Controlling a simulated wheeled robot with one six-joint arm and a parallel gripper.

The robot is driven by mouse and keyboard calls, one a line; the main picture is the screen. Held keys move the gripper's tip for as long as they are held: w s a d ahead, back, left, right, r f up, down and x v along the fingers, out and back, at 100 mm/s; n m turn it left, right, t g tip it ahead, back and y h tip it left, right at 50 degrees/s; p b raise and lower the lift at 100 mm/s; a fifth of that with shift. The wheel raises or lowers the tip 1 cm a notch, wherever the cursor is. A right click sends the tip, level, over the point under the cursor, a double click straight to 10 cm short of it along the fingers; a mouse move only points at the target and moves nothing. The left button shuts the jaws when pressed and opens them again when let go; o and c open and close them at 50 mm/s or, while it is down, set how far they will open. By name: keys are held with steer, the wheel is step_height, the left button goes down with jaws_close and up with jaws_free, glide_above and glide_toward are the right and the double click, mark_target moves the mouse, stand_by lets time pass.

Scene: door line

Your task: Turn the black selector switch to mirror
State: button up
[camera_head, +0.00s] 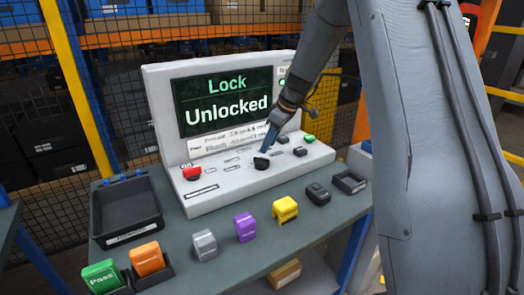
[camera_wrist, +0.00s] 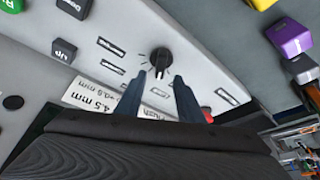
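The black selector switch (camera_wrist: 160,58) is a round knob with a raised bar on the sloped light-grey panel (camera_wrist: 215,45). In the wrist view short marks fan around it, and its bar points roughly down the picture. In the head view the switch (camera_head: 261,162) shows small at the middle of the panel. My gripper (camera_wrist: 157,92) is open, its two fingers apart on either side of the switch in the picture and seemingly short of it. In the head view my gripper (camera_head: 268,142) comes from the upper right, close above the switch. The word "mirror" is not readable here.
A screen (camera_head: 228,100) reads "Lock Unlocked". The panel also has a red button (camera_head: 191,173), a green button (camera_head: 309,138) and dark keys (camera_head: 299,151). Purple (camera_head: 245,227), yellow (camera_head: 285,209) and grey (camera_head: 204,245) blocks stand in front. A black tray (camera_head: 127,208) is at left.

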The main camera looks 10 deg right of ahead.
mark_target(262, 158)
steer(key=shift+p+x, duration=0.95)
steer(key=shift+x, duration=2.4)
steer(key=shift+s, duration=0.1)
jaws_close()
